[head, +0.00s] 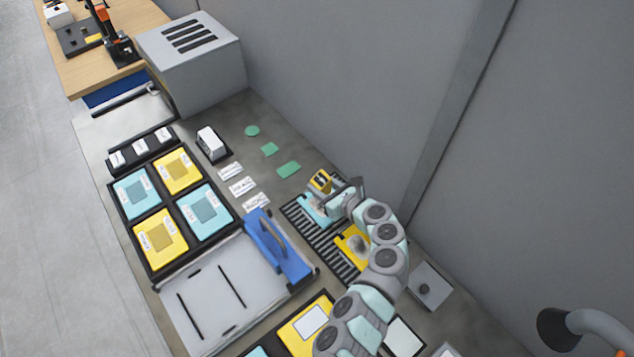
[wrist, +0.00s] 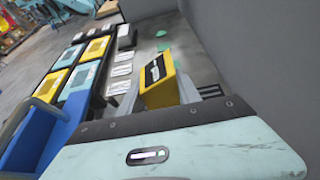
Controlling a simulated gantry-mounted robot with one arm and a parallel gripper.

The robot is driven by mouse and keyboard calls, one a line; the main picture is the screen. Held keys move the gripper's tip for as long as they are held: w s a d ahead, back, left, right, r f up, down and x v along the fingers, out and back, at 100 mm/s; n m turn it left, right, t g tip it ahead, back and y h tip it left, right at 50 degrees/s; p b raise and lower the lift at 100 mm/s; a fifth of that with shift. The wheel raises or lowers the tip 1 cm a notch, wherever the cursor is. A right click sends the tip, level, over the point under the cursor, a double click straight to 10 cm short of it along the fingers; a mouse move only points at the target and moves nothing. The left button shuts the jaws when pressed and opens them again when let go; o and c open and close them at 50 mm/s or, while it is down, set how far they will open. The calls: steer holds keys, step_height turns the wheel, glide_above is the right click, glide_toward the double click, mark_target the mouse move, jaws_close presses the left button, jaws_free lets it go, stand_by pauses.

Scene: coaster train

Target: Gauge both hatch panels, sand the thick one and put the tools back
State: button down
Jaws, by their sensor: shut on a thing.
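My gripper (head: 338,190) is shut on a yellow block-like tool with a dark face (head: 320,181), which also shows in the wrist view (wrist: 160,80). A yellow panel with a grey patch (head: 352,246) lies nearer on the rack, partly hidden by my arm.
A black tray (head: 150,220) holds several yellow and teal panels. White labels (head: 242,186), green pads (head: 270,149) and a white block (head: 210,142) lie behind. A grey wall (head: 340,80) bounds the right.

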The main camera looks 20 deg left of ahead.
steer(key=shift+s+f+b, duration=0.1)
steer(key=shift+f+b, duration=0.75)
steer(key=shift+f, duration=0.05)
step_height(320, 180, down, 4)
steer(key=b, duration=0.4)
steer(key=shift+f+b, duration=0.35)
steer(key=shift+f, duration=0.45)
steer(key=shift+p, duration=0.55)
steer(key=shift+f, duration=0.2)
steer(key=c, duration=0.8)
jaws_free()
steer(key=shift+o, duration=0.2)
steer(key=shift+r+p, duration=3)
steer(key=shift+r, duration=0.05)
